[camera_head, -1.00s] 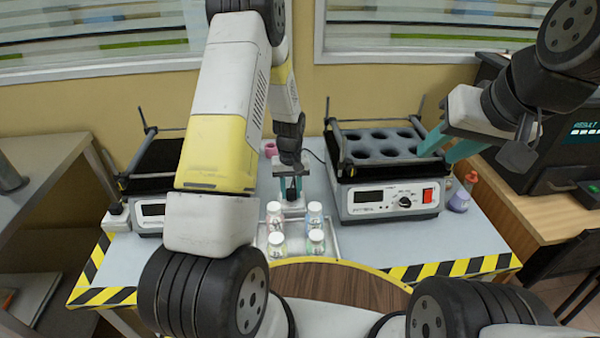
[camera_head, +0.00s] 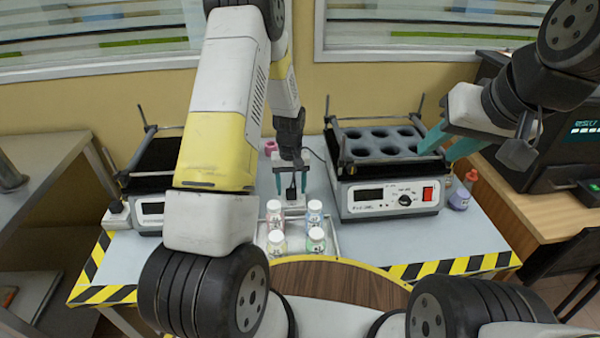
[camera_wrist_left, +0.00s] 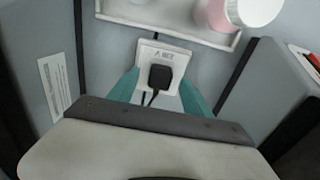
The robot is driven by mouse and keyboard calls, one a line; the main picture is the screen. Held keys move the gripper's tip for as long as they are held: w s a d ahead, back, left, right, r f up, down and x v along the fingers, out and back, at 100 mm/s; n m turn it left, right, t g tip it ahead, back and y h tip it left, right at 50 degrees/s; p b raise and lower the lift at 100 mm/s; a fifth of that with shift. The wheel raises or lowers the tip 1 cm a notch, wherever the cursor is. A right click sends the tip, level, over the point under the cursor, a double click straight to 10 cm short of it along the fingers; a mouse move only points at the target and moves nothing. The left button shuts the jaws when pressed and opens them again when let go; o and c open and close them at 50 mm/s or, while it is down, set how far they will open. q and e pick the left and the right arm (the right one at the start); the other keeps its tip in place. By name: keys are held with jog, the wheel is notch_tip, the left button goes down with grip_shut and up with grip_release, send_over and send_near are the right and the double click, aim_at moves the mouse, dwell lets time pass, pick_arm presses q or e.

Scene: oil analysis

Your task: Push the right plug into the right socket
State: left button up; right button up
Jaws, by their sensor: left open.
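The black right plug (camera_wrist_left: 160,77) sits at the face of the white right socket (camera_wrist_left: 151,55) in the left wrist view, with its cable running toward me. I cannot tell how deep it is in. In the head view the socket (camera_head: 293,201) stands on the table left of the right shaker. My left gripper (camera_head: 291,189) reaches down there. Its teal fingers are open, one on each side of the plug, with gaps visible in the left wrist view (camera_wrist_left: 159,92). My right gripper (camera_head: 447,146) is held over the right shaker's right edge, its teal fingers apart and empty.
The right shaker (camera_head: 388,197) has a tray with several holes. A left shaker (camera_head: 150,210) stands beside another white socket box (camera_head: 117,216). Several capped bottles stand in a tray (camera_head: 338,245) in front of the right socket. A purple bottle (camera_head: 459,198) is at the right.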

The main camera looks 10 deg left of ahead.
pick_arm(q)
notch_tip(320, 180, up, 6)
jog(key=shift+r, duration=0.1)
dwell(0.4)
jog(key=shift+r, duration=0.3)
jog(key=s+r+t, duration=0.1)
jog(key=s+r, duration=0.2)
jog(key=r, duration=0.4)
jog(key=s+d+r+m+t+h, duration=0.1)
jog(key=s+r, duration=0.1)
jog(key=r, duration=0.4)
jog(key=s+r+t, duration=0.1)
jog(key=s+r, duration=0.2)
jog(key=r, duration=0.4)
jog(key=s+r+m+t, duration=0.1)
jog(key=s+r, duration=0.3)
jog(key=s, duration=0.4)
jog(key=s+d+r+m+t+h, duration=0.1)
jog(key=s+r+t, duration=0.1)
jog(key=s+r, duration=0.3)
jog(key=s, duration=0.3)
jog(key=shift+s+m, duration=0.15)
jog(key=shift+m, duration=0.25)
